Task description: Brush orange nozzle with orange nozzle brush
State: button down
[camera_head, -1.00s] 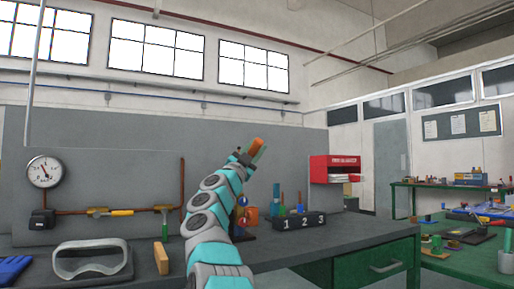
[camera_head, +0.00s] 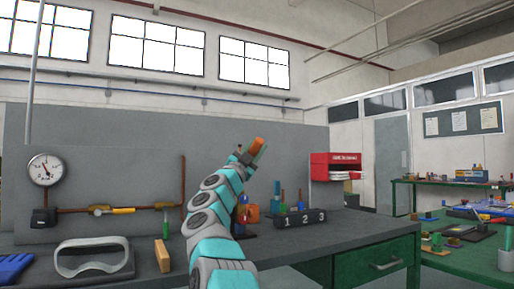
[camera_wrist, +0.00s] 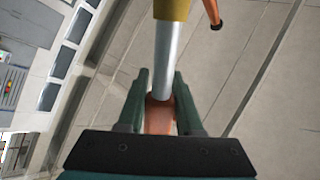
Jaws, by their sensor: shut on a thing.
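My gripper (camera_head: 246,153) is raised above the bench, in front of the wall. In the wrist view my gripper (camera_wrist: 160,100) is shut on an orange-brown piece, which I take to be the handle of the orange nozzle brush (camera_wrist: 160,118). A silver shaft and a yellow-brown part run on from it beyond the top edge. In the head view an orange end (camera_head: 258,143) shows at the fingertips. A brush tip cannot be made out. An orange block-like thing (camera_head: 252,213) stands on the bench partly behind my arm; I cannot tell whether it is the orange nozzle.
A black holder numbered 1, 2, 3 (camera_head: 302,219) stands on the bench with upright coloured handles. Goggles (camera_head: 92,258), a wooden block (camera_head: 162,256), a gauge (camera_head: 45,169) and copper piping (camera_head: 183,180) are left of my arm. A red cabinet (camera_head: 335,160) hangs at right.

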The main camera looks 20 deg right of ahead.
jog(key=r+p, duration=0.1)
jog(key=p, duration=0.2)
jog(key=shift+r+p, duration=0.25)
jog(key=shift+p, duration=0.15)
dwell(2.0)
jog(key=shift+s, duration=0.1)
